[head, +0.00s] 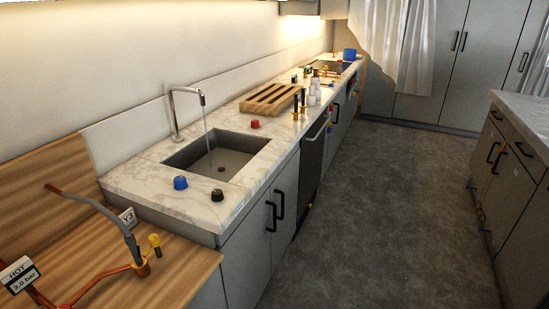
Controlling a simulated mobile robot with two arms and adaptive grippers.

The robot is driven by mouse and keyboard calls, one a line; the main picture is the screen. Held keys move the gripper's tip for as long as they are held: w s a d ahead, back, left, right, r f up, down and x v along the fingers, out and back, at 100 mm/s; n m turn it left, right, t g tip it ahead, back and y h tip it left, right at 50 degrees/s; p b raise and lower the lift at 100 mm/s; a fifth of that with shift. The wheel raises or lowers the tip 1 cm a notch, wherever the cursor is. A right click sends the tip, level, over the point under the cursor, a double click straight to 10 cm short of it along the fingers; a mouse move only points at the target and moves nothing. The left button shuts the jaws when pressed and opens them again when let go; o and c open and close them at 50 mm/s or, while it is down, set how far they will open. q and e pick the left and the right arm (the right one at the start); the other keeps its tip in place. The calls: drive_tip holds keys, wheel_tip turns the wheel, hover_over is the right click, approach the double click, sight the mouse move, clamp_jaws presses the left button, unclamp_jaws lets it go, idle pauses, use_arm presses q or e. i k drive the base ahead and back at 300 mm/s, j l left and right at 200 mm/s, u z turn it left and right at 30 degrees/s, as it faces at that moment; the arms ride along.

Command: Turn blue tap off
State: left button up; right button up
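The blue tap knob (180,182) stands on the marble counter at the near left corner of the sink (222,152). A red knob (255,124) sits beyond the sink, and a black knob (217,195) sits at its near right. A chrome gooseneck faucet (174,112) rises behind the sink. A thin stream of water (207,130) falls from its spout into the basin. Neither of my grippers shows in the head view.
Wooden board (195,265) at near left carries copper pipes, a yellow valve (154,241), a Y3 sign (128,217) and a HOT 3.0 bar sign (19,275). A wooden rack (270,98) and small bottles stand beyond the sink. Grey floor (380,210) is clear.

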sight(180, 183)
drive_tip(key=i+l, duration=0.1)
drive_tip(key=i+l+u, duration=0.25)
drive_tip(key=i+u, duration=0.2)
drive_tip(key=i+l+u, duration=0.45)
drive_tip(key=k+j, duration=0.05)
